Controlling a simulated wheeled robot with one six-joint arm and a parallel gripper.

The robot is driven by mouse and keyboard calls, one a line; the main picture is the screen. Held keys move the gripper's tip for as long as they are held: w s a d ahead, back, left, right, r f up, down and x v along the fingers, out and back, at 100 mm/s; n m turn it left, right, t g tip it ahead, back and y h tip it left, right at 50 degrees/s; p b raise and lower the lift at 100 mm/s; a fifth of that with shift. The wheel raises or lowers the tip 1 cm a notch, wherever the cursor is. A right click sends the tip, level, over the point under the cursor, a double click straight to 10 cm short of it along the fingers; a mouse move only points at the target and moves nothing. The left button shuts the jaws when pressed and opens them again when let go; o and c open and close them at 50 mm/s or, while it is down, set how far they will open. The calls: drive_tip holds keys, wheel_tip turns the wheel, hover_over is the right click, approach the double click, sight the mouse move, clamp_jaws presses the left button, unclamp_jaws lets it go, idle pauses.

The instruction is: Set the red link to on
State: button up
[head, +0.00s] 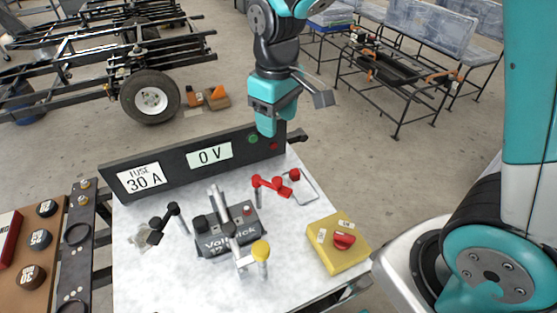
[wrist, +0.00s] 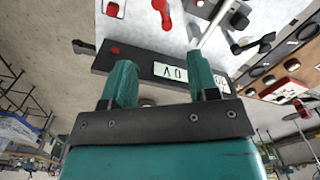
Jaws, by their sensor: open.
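The red link (head: 268,184) is a short red bar with knobbed ends, set on a metal post on the light worktop, behind and right of the battery. It also shows at the top of the wrist view (wrist: 161,13). A separate red knob (head: 294,174) sits just to its right on a pale plate. My gripper (head: 268,125) hangs above the back edge of the worktop, near the right end of the black display panel, apart from the link. In the wrist view, its two teal fingers (wrist: 160,75) are spread with nothing between them.
The panel (head: 262,153) reads 0 V and FUSE 30 A. A wooden board (head: 31,250) lies left.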

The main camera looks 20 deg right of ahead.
sight(277, 179)
wheel_tip(277, 179, down, 17)
drive_tip(key=shift+w+f+b, duration=0.1)
drive_tip(key=shift+f+b, duration=0.1)
drive_tip(key=shift+b, duration=0.4)
drive_tip(key=shift+c, duration=0.5)
clamp_jaws()
drive_tip(key=shift+d, duration=0.1)
